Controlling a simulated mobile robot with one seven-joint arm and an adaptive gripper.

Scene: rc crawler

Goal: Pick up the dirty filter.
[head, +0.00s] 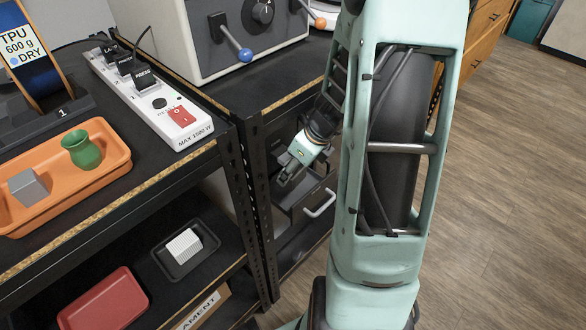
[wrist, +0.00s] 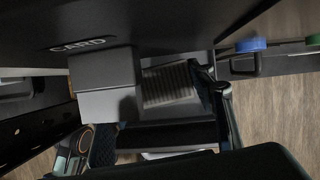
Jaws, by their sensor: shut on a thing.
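The dirty filter (wrist: 170,83) shows in the wrist view as a grey-brown pleated block, partly in shadow, beside a plain grey block. My gripper (wrist: 160,112) has one dark finger at the lower left and one at the right of the filter. It is shut on the filter, though the exact contact is hard to see in the dark. In the head view my gripper (head: 287,180) reaches down at a dark drawer-like unit with a pale handle (head: 320,203). The filter cannot be made out there.
A clean white pleated filter (head: 185,245) lies in a black tray on the lower left shelf, near a red lid-like thing (head: 104,300). A power strip (head: 150,95) and an orange tray (head: 70,185) are on the upper shelf. A grey machine (head: 215,35) stands above my gripper.

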